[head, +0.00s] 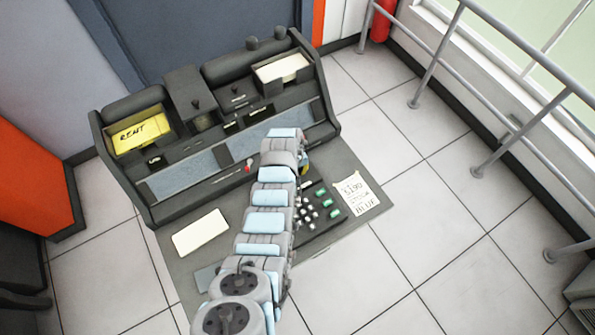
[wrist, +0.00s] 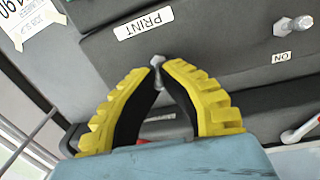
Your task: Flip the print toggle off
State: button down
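The print toggle (wrist: 158,86) is a small metal lever on the dark panel, just below a white PRINT label (wrist: 144,23) in the wrist view. My gripper (wrist: 158,67) has yellow fingers with black inner sides. Its fingertips are drawn close together around the toggle, one on each side, and appear to touch it. The toggle's end shows between the fingers. In the head view my arm reaches over the dark console (head: 210,260), and my gripper and the print toggle are hidden behind it.
A second metal toggle (wrist: 292,26) with an ON label (wrist: 281,57) stands to the right. A red-tipped lever (head: 249,166), a button block (head: 322,212), a paper note (head: 357,194), a blank card (head: 200,232) and two card trays surround my arm on the console.

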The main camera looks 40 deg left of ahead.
jog(key=shift+d+t+y+p, duration=0.15)
jog(key=shift+t+y+p, duration=0.15)
jog(key=shift+y+p, duration=0.15)
jog(key=shift+d+y, duration=0.15)
jog(key=shift+y, duration=0.5)
jog(key=shift+s+d+t+y+b, duration=0.1)
jog(key=shift+d+t+y+b, duration=0.1)
jog(key=shift+y, duration=0.35)
jog(key=shift+d+t+y+b, duration=0.1)
jog(key=shift+t+y+b, duration=0.1)
jog(key=shift+y, duration=0.35)
jog(key=y+b, duration=0.2)
jog(key=b, duration=0.1)
jog(key=shift+d+f+t+b, duration=0.2)
jog(key=shift+f+t+b, duration=0.05)
jog(key=shift+t+b, duration=0.05)
jog(key=y+b, duration=0.1)
jog(key=b, duration=0.2)
jog(key=shift+s+d+m+t+y, duration=0.1)
jog(key=shift+m+t+y, duration=0.2)
jog(key=shift+r+y+b, duration=0.3)
jog(key=shift+r+b, duration=0.05)
jog(key=shift+b, duration=0.05)
